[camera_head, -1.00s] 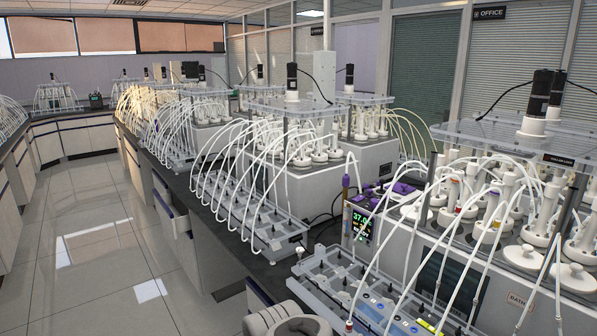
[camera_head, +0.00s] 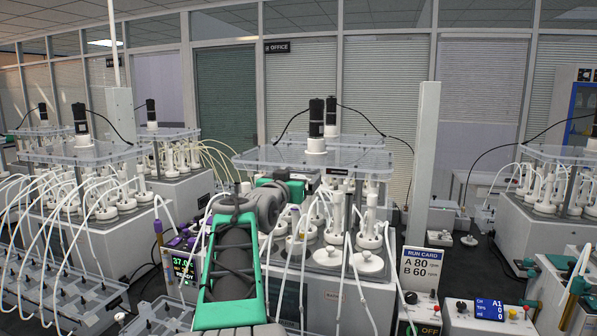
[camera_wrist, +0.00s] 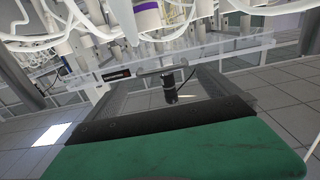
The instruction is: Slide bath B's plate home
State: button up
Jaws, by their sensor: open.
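Bath B (camera_head: 345,297) is the white box right of centre in the head view, with several white-capped vessels on it. Its clear plate (camera_head: 375,160) sits above the vessels on posts and carries a black motor (camera_head: 317,117). I cannot tell how far it is from its seat. The wrist view looks upside down; there the plate (camera_wrist: 245,50) crosses ahead with its dark tag, and a motor (camera_wrist: 170,90) shows between my fingers. My gripper (camera_wrist: 166,72) is open and empty, pointing toward the plate's edge; contact is unclear. In the head view my arm hides the gripper's fingers.
White tubes loop down in front of bath B. A run card sign (camera_head: 421,267) and a tall pale post (camera_head: 424,150) stand to its right. A control box (camera_head: 488,318) is at the lower right. Neighbouring baths (camera_head: 80,220) with tubes stand left.

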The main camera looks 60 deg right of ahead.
aim_at(300, 173)
jog(key=d, duration=0.3)
jog(key=d+p, duration=0.1)
jog(key=shift+w+d, duration=0.3)
jog(key=shift+w, duration=0.1)
jog(key=shift+c, duration=0.4)
